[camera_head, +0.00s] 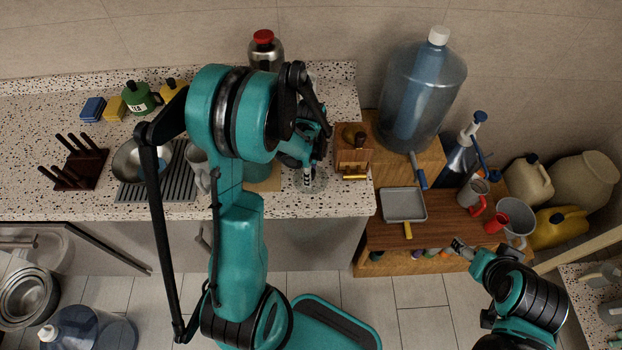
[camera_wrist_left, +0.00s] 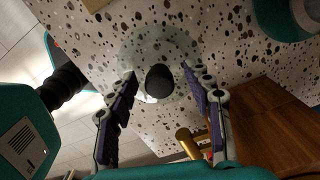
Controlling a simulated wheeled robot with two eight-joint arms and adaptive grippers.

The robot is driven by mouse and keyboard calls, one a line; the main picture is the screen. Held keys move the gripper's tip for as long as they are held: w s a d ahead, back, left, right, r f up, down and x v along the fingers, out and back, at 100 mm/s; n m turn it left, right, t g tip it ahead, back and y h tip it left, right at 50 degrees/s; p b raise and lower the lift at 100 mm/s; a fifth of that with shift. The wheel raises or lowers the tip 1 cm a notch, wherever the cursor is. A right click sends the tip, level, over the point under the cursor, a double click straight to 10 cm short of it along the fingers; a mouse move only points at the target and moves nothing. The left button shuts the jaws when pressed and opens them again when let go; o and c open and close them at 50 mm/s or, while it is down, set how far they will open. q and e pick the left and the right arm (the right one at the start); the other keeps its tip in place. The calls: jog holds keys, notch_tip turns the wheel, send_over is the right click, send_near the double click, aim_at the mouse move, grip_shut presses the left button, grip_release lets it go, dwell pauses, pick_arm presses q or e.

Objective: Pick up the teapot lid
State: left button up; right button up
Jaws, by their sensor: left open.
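The teapot lid (camera_wrist_left: 154,95) looks like a clear glass disc with a dark round knob (camera_wrist_left: 160,78), lying on the speckled counter in the left wrist view. In the head view, a clear glass shape (camera_head: 318,184) shows at the counter's front right, partly hidden by my gripper. My left gripper (camera_wrist_left: 158,73) is open, with one finger on each side of the knob in the picture; contact cannot be told. In the head view it points down at the counter (camera_head: 307,170). My right gripper (camera_head: 461,246) is by the wooden shelf's front edge; its jaw state is unclear.
A small wooden box (camera_head: 353,160) with a brass-coloured bar stands right of my left gripper. A steel, red-capped container (camera_head: 265,50) stands behind my arm. A large water bottle (camera_head: 421,90) and a grey square pan (camera_head: 403,204) are further right. Bare counter (camera_head: 345,100) lies behind the gripper.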

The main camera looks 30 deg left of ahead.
pick_arm(q)
grip_shut()
jog(key=shift+r, duration=0.1)
